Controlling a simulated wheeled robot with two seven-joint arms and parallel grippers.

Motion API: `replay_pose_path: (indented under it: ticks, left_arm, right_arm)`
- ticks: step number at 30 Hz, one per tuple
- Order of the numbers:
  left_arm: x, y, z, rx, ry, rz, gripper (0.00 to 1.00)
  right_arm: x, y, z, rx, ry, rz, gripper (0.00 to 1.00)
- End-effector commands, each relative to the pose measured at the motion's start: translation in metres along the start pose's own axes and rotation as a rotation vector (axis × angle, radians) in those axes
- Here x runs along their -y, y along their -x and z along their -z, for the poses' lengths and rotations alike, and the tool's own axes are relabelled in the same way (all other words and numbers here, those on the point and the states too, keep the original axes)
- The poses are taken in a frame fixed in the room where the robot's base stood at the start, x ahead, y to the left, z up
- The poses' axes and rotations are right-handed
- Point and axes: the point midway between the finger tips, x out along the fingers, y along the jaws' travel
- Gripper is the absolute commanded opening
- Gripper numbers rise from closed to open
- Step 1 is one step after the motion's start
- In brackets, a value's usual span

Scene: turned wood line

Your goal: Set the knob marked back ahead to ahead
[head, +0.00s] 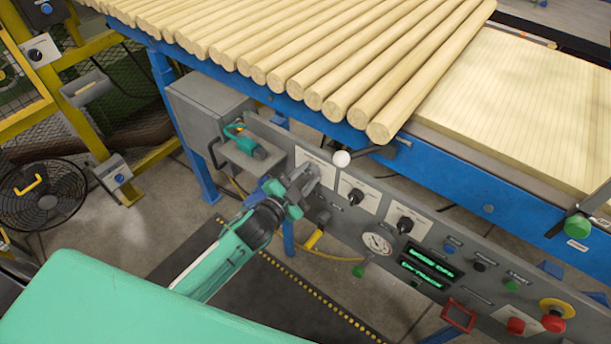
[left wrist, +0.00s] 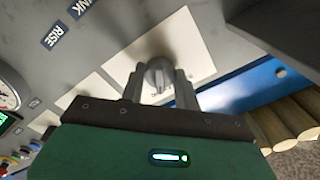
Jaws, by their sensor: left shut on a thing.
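A grey knob (left wrist: 158,74) sits on a white plate (left wrist: 192,48) on the grey control panel. In the head view this plate (head: 322,160) is the leftmost of the panel's white plates, and my gripper mostly hides the knob there. My left gripper (head: 304,182) reaches the panel from the lower left. Its two fingers (left wrist: 159,84) stand on either side of the knob and are shut on it. The knob's ridge points toward the gripper's palm in the left wrist view. The plate's lettering is too small to read. My right gripper is not in view.
Two black knobs (head: 356,196) (head: 405,224), a gauge (head: 377,243), green displays (head: 428,268) and red buttons (head: 553,319) line the panel to the right. A white-balled lever (head: 341,159) stands just above. Wooden rods (head: 330,70) lie on the blue-framed table. A fan (head: 45,198) is far left.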

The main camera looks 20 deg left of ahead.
Motion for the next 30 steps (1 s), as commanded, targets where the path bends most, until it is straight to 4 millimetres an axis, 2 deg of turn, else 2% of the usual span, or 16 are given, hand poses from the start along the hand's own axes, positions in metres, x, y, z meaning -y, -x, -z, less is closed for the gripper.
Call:
replay_pose_path:
  ticks: [1, 3, 4, 12, 16, 20, 30]
  left_arm:
    - [0.0, 0.0, 0.001, -0.001, -0.002, 0.0, 0.38]
    - [0.0, 0.0, 0.0, -0.001, -0.001, 0.0, 0.52]
    - [0.0, 0.0, 0.0, -0.001, -0.001, 0.0, 0.54]
    - [0.0, 0.001, 0.0, 0.0, 0.0, 0.0, 0.54]
    - [-0.001, 0.008, -0.001, 0.001, 0.0, -0.001, 0.54]
    - [-0.001, 0.024, -0.001, 0.001, 0.001, -0.002, 0.54]
    - [-0.001, 0.084, -0.001, 0.001, 0.001, -0.002, 0.54]
  right_arm:
    - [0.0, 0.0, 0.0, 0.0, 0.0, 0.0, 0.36]
    - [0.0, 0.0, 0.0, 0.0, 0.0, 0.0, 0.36]
    - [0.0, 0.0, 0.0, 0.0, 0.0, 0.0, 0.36]
    - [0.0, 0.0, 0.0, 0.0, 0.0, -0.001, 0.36]
    - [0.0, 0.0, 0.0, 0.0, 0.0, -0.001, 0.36]
    - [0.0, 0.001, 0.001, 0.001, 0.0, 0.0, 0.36]
    - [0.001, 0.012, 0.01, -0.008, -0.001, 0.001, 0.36]
